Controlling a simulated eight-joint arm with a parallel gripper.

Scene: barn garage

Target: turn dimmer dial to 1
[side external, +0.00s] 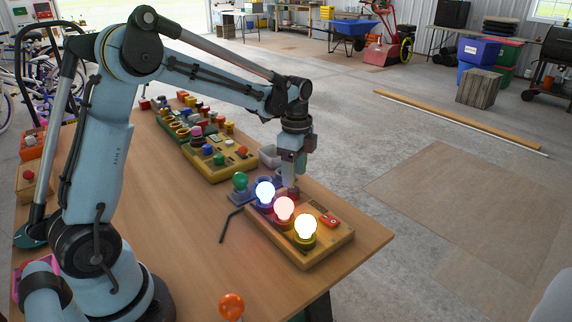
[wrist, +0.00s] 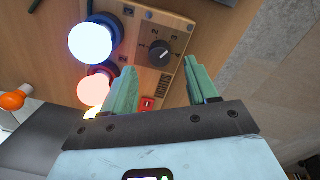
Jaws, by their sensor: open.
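The dimmer dial (wrist: 160,50) is a round black knob with numbers printed around it, on a wooden board (wrist: 181,28). I cannot read its pointer setting for certain. The board (side external: 337,240) carries three glowing bulbs: one in a blue socket (side external: 265,191), one in a red socket (side external: 284,208), one in a yellow socket (side external: 305,227). My gripper (wrist: 160,66) is open, its green fingers apart and empty, with the dial between and just beyond the tips in the wrist view. In the side view my gripper (side external: 292,189) is over the board's far end and the dial is hidden.
A red switch (side external: 330,219) sits on the board. A green bulb (side external: 240,181) stands beside it, and a dark hex key (side external: 229,224) lies on the wooden table (side external: 180,240). A yellow board (side external: 225,170) with several parts is farther back. An orange bulb (side external: 231,305) is at the front edge.

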